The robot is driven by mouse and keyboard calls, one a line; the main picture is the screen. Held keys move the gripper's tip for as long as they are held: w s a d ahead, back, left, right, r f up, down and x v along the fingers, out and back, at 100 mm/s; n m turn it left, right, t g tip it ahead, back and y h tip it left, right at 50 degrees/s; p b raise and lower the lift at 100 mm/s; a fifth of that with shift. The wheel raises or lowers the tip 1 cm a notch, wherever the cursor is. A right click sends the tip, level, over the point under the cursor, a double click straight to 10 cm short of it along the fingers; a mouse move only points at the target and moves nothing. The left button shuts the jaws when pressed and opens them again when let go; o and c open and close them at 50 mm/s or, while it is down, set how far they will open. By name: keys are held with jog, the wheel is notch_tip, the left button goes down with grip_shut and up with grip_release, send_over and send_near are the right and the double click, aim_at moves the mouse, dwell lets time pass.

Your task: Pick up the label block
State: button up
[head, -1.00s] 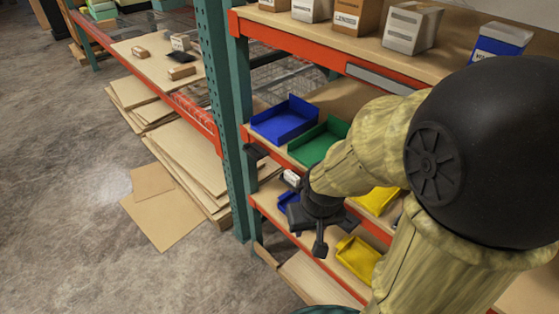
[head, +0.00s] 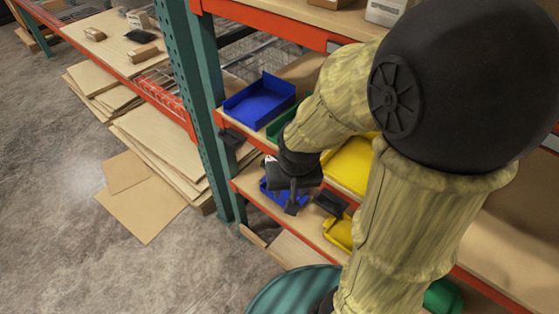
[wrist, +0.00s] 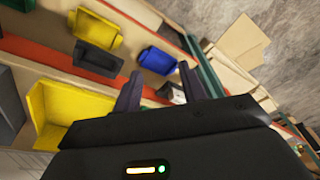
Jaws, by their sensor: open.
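A small white block with dark markings, which looks like the label block (wrist: 174,93), shows in the wrist view between my fingers, closer to the right one. Its lower part is hidden by my gripper body. In the head view only a pale bit of it (head: 270,158) seems to show beside my wrist; the rest is hidden. My gripper (head: 292,203) is over the lower shelf in front of a small blue bin. In the wrist view my gripper (wrist: 160,72) has its two dark fingers apart with nothing held. Whether a finger touches the block cannot be told.
A blue tray (head: 258,101) and a partly hidden green tray (head: 281,124) sit on the upper shelf. A small blue bin (wrist: 158,60), a black bin (wrist: 98,60) and a yellow bin (wrist: 97,28) sit close by. A teal post (head: 198,90) stands left.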

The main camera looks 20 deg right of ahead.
jog(key=w+r+m+g+p, duration=0.1)
jog(key=w+r+m+p, duration=0.2)
jog(key=m, duration=1)
jog(key=w+r+m+g+p, duration=0.1)
jog(key=w+r+m+p, duration=0.2)
jog(key=w+m+p, duration=0.6)
jog(key=w+m, duration=0.4)
jog(key=m, duration=0.1)
jog(key=shift+w+a+m, duration=0.3)
jog(key=shift+w+a, duration=0.05)
jog(key=shift+a, duration=0.05)
jog(key=shift+f, duration=0.15)
jog(key=p, duration=0.2)
send_over(270, 158)
notch_tip(270, 158, down, 7)
jog(key=shift+w+r, duration=0.1)
jog(key=shift+r, duration=0.1)
